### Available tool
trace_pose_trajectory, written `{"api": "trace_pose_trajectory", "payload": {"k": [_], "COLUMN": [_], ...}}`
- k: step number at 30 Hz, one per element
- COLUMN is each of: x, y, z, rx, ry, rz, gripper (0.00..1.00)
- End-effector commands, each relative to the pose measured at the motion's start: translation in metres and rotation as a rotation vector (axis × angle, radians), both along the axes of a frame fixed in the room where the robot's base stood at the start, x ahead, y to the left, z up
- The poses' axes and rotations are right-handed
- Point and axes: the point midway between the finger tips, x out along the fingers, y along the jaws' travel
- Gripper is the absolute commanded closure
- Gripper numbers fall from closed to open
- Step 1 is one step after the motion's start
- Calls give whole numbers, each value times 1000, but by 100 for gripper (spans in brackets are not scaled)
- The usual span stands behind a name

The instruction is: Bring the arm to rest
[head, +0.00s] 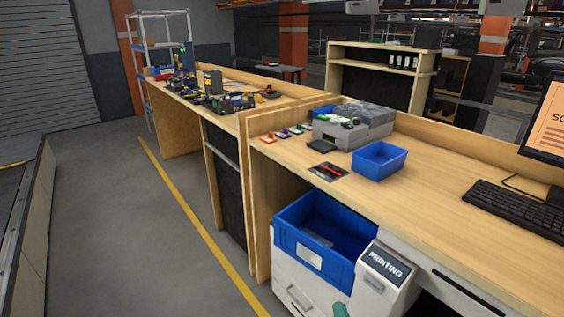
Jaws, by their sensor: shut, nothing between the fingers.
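My gripper does not show in the head view, and I see no clear part of my arm. A small teal shape (341,310) is cut off by the bottom edge, and I cannot tell what it is.
A wooden workbench (440,182) on the right bears a small blue bin (379,160), a grey case (356,123), a keyboard (520,207) and a monitor (546,118). A larger blue crate (322,236) stands below its edge. Open floor (115,235) with a yellow line lies left.

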Motion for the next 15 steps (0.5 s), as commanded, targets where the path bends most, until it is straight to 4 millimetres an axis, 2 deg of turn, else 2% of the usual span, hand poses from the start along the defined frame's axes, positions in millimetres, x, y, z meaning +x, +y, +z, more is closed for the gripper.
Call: {"api": "trace_pose_trajectory", "payload": {"k": [3,8,11,15], "x": [-20,-56,-85,-134], "y": [10,13,6,-13], "z": [-5,-20,-29,-40], "rx": [-117,-284,-384,-517], "ry": [120,307,437,641], "rz": [124,268,340,420], "gripper": [100,100,100,100]}}
